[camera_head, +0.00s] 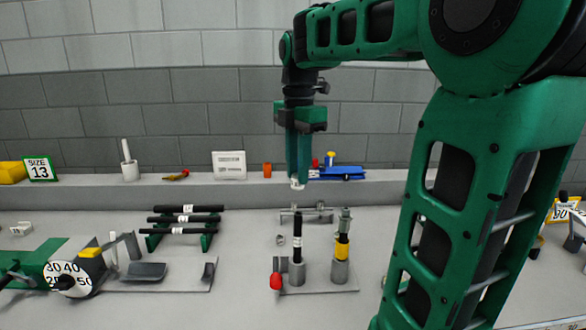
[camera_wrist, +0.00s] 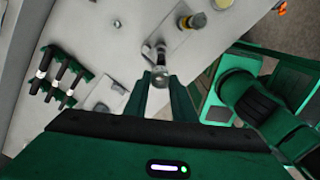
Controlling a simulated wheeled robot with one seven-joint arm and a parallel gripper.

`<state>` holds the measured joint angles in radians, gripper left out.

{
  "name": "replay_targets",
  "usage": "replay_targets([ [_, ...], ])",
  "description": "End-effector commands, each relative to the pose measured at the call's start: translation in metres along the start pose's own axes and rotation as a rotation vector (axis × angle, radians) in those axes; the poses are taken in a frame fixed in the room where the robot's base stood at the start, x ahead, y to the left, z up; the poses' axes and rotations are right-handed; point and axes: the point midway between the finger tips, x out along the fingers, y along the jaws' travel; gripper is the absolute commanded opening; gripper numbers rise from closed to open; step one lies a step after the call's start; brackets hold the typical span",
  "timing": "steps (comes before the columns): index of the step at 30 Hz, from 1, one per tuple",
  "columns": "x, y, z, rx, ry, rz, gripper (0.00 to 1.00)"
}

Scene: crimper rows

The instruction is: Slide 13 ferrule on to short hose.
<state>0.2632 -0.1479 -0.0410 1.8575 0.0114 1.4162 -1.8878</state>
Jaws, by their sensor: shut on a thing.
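My gripper (camera_head: 298,176) points straight down and is shut on a small silvery ferrule (camera_head: 297,184). In the wrist view the ferrule (camera_wrist: 160,73) shows as a ring between my fingertips (camera_wrist: 160,82). A short black hose (camera_head: 298,236) with a white band stands upright in a grey holder below my gripper. In the head view a gap separates the ferrule from the hose top, and the two are nearly in line. In the wrist view the hose (camera_wrist: 153,51) lies just beyond the ferrule. The size number on the ferrule cannot be read.
A black and yellow tool (camera_head: 342,243) stands in a second cup at the right. Several black hoses lie on a green rack (camera_head: 208,240) at the left. A crimper with a dial (camera_head: 68,278) is at far left. A SIZE 13 sign (camera_head: 39,169) stands on the back ledge.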

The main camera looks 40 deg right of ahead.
Motion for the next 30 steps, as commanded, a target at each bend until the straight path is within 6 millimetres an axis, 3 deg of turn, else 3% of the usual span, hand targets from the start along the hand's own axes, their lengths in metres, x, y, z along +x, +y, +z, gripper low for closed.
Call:
replay_targets([
  [5,0.005,0.0,0.0,-0.025,0.001,-0.003,0.01],
  [21,0.048,0.0,0.001,-0.022,0.001,-0.004,0.01],
  [30,0.058,0.0,0.001,-0.022,0.001,-0.003,0.01],
])
